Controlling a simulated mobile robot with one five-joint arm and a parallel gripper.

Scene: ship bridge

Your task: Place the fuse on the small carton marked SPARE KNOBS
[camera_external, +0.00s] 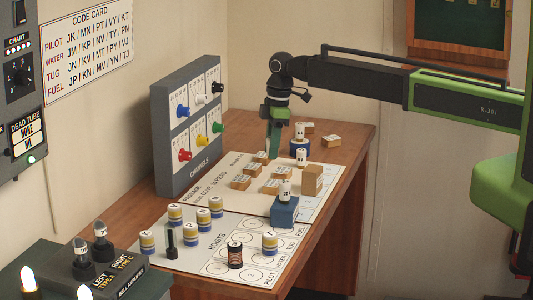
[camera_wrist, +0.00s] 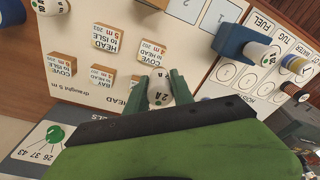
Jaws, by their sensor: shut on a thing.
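My gripper (camera_wrist: 160,90) is shut on a white fuse (camera_wrist: 158,86) marked 2A, one green finger on each side of it. In the external view my gripper (camera_external: 274,145) hangs over the passage sheet, and its near finger appears to hide the held fuse. A plain tan carton (camera_external: 312,181) stands right of my gripper at the sheet's right edge; a bit of it shows at the top of the wrist view (camera_wrist: 155,3). Two low labelled cartons lie at the back right (camera_external: 308,127) (camera_external: 331,141). I cannot read SPARE KNOBS on any of them.
Several labelled wooden blocks (camera_external: 270,187) lie below my gripper. Another white fuse (camera_external: 301,159) stands behind the tan carton. White fuses also stand on a blue box (camera_external: 285,212) and a round blue stand (camera_external: 299,148). The grey knob panel (camera_external: 187,125) rises at the left.

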